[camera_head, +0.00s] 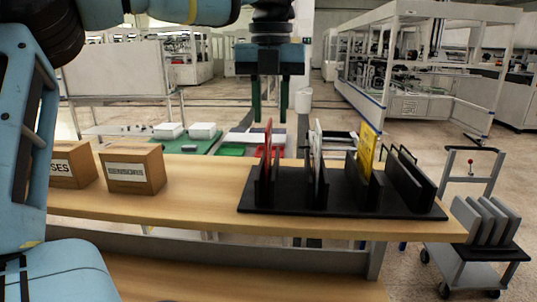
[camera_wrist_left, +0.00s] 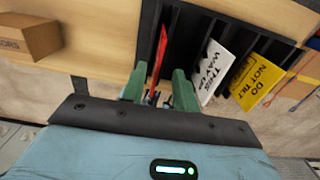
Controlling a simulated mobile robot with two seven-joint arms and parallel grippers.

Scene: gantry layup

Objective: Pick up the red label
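The red label (camera_head: 267,146) stands upright, nearly edge-on, in the leftmost slot of the black rack (camera_head: 336,199). It also shows in the left wrist view (camera_wrist_left: 158,56) as a thin red strip. My left gripper (camera_head: 270,116) hangs above the rack, pointing down, its two green fingers apart with nothing held. In the left wrist view, the near end of the red label appears between the open fingertips (camera_wrist_left: 158,92); I cannot tell the exact height gap. My right gripper is not in view.
A white "THIS WAY UP" label (camera_wrist_left: 213,71) and a yellow "DO NOT TILT" label (camera_wrist_left: 256,84) stand in slots to the right. Wooden boxes (camera_head: 135,169) sit on the bench's left. A cart (camera_head: 474,240) stands at the right. The bench between boxes and rack is clear.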

